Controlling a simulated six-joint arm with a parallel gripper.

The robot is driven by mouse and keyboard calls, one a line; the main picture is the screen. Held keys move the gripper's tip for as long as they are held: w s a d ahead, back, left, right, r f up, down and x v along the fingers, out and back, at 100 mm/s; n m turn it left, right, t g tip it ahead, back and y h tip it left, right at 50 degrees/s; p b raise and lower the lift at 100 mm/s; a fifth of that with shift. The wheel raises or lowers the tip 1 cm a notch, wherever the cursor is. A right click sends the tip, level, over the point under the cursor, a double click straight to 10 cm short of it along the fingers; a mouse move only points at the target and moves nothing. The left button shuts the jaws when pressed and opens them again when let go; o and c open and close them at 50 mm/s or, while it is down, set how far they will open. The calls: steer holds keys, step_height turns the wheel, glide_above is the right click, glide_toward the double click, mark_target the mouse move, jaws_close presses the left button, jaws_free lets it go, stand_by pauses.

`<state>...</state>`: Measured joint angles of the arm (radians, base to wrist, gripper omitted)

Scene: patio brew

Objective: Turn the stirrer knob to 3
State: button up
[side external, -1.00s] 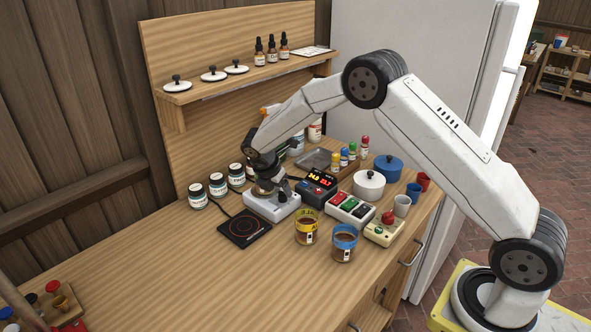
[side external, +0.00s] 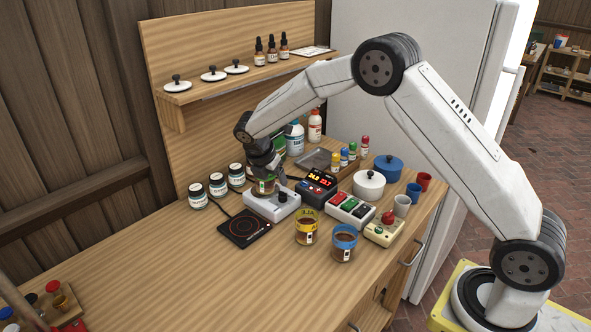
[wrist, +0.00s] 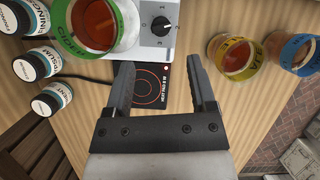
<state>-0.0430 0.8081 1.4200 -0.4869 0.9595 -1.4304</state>
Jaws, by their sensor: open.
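The stirrer (side external: 262,207) is a white box with a black knob (side external: 282,197) on its top, near the right end in the side view. A green-banded beaker of brown liquid (wrist: 97,22) stands on the stirrer, left of the knob. My gripper (wrist: 160,66) is open and empty, its fingers apart from the knob. In the side view it is close to the beaker, partly hiding it.
A black heat pad (side external: 243,228) lies beside the stirrer. Yellow-banded (side external: 306,232) and blue-banded (side external: 344,243) beakers stand in front. A display box (side external: 317,187) and a switch box (side external: 350,208) are to the right, jars (side external: 198,195) to the left.

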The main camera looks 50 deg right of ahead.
mark_target(282, 195)
steer(key=n, duration=0.2)
steer(key=s+n+t, duration=0.1)
steer(key=shift+s+n, duration=0.2)
steer(key=shift+n, duration=0.2)
steer(key=shift+x, duration=3.9)
steer(key=shift+w+a, duration=0.1)
steer(key=shift+w, duration=0.05)
jaws_close()
